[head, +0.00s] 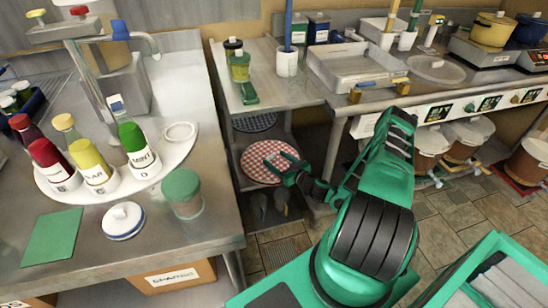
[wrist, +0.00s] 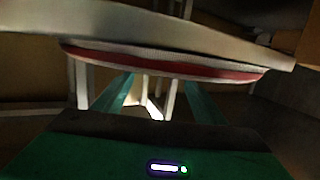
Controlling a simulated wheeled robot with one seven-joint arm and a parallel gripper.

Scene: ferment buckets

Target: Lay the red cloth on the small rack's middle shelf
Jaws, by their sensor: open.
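The red cloth (head: 268,161) is a round red-and-white checked piece. In the head view it lies flat on a lower shelf of the small rack (head: 232,150), below the shelf with a dark round mat (head: 254,122). My gripper (head: 284,172) is at the cloth's right edge; its fingers are open. In the wrist view the cloth (wrist: 165,65) shows edge-on, flat against a pale shelf slab (wrist: 170,25). The green fingers (wrist: 158,90) stand apart, their tips partly hidden by the cloth edge. Whether they touch it, I cannot tell.
The rack's top (head: 240,75) holds a jar, a green item and a white holder. A counter with bottles and a lidded cup (head: 182,195) stands on the left. Tiled floor (head: 450,215) is open on the right.

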